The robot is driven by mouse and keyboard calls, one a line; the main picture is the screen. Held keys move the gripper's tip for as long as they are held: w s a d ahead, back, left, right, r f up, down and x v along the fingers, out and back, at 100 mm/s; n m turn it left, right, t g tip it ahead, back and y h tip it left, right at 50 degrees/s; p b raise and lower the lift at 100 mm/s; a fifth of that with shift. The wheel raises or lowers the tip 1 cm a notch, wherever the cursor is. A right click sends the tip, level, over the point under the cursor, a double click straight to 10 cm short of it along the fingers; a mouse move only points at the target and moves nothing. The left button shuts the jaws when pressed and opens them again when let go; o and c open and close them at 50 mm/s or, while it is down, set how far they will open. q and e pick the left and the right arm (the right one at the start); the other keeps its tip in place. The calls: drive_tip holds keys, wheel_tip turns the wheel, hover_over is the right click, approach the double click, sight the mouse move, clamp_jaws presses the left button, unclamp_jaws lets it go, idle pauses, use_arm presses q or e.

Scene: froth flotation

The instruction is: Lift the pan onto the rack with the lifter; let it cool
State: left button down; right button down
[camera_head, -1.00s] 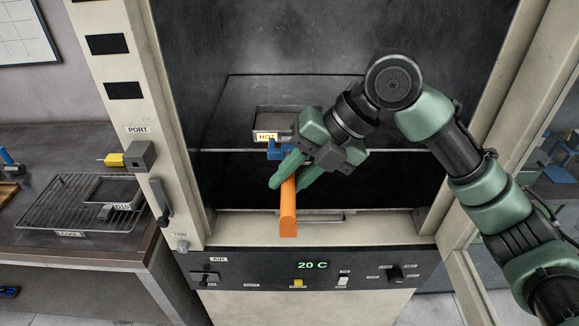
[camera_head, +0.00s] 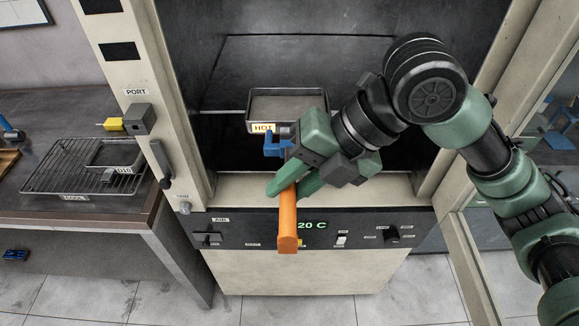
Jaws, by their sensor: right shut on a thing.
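The pan (camera_head: 287,104) is a grey rectangular tray with a yellow HOT label. It shows at the front of the open oven chamber, attached at its front edge to the blue head of the lifter. The lifter (camera_head: 288,220) has an orange handle pointing toward me. My right gripper (camera_head: 283,188) is shut on that handle. The wire rack (camera_head: 55,182) with a COOL label is on the bench at left. A smaller grey pan (camera_head: 113,158) with a label sits on its right part. My left gripper is not in view.
The oven's control panel (camera_head: 365,232) reads 20 C below the chamber opening. The left door post (camera_head: 148,70) with a latch handle stands between the chamber and the bench (camera_head: 120,208). A yellow-tipped tool (camera_head: 110,124) lies behind the rack. The rack's left part is bare.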

sight(288, 247)
drive_tip(key=s+p, duration=0.1)
drive_tip(key=s, duration=0.5)
drive_tip(key=shift+r, duration=0.1)
drive_tip(key=s+b, duration=0.1)
drive_tip(key=s, duration=0.2)
drive_tip(key=shift+s, duration=0.15)
drive_tip(key=shift+s+f+b, duration=0.3)
drive_tip(key=s+b, duration=0.6)
drive_tip(key=b, duration=0.2)
drive_tip(key=shift+r+b, duration=0.2)
drive_tip(key=shift+b, duration=0.2)
